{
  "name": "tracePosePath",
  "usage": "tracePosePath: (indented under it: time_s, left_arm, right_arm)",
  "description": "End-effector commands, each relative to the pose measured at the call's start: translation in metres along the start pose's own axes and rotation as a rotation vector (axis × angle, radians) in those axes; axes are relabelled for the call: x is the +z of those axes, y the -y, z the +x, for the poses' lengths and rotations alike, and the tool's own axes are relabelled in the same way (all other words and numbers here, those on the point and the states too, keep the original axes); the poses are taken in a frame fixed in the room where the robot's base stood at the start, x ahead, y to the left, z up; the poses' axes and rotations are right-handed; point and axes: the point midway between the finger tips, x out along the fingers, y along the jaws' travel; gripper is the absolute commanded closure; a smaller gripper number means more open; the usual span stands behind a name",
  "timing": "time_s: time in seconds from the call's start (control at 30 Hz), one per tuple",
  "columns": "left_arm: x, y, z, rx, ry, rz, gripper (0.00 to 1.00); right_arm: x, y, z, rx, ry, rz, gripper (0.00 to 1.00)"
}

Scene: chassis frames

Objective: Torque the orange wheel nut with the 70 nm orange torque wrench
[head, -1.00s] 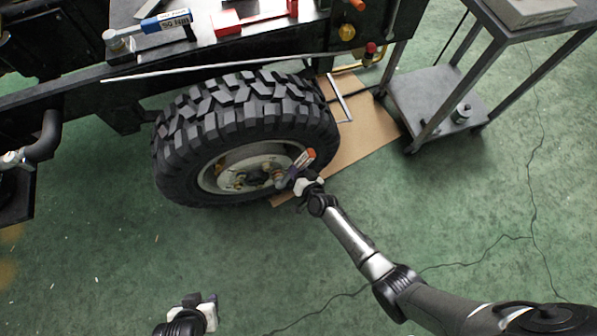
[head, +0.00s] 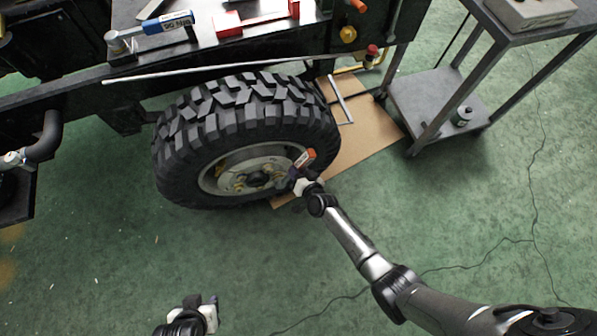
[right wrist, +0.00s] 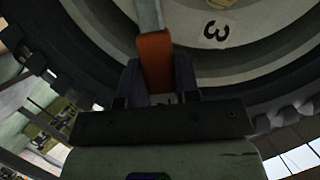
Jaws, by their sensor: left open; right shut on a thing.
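The orange torque wrench (head: 305,158) is at the right side of the wheel rim in the head view, with a whitish label on its handle. My right gripper (head: 297,174) is shut on it. In the right wrist view its orange handle (right wrist: 155,60) stands between my fingers (right wrist: 158,78), with a grey shaft running up out of frame. Brass-coloured wheel nuts (head: 240,182) sit around the hub. I cannot pick out an orange nut or tell whether the wrench head touches one. My left gripper (head: 200,306) is open and empty above the floor at the bottom.
A blue wrench (head: 166,22) and a red wrench (head: 258,18) lie on the chassis. Cardboard (head: 365,130) lies beside the wheel. A grey trolley (head: 440,95) stands right. The front floor is clear.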

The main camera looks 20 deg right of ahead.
Motion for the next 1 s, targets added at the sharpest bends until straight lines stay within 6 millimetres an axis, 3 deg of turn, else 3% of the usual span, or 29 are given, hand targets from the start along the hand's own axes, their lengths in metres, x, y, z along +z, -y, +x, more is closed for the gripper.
tracePosePath:
  time_s: [1.0]
  left_arm:
    - [0.0009,0.0033,0.0011,-0.009,0.001,0.011,0.57]
  right_arm:
    - [-0.0046,0.0015,0.0067,-0.002,-0.004,0.001,1.0]
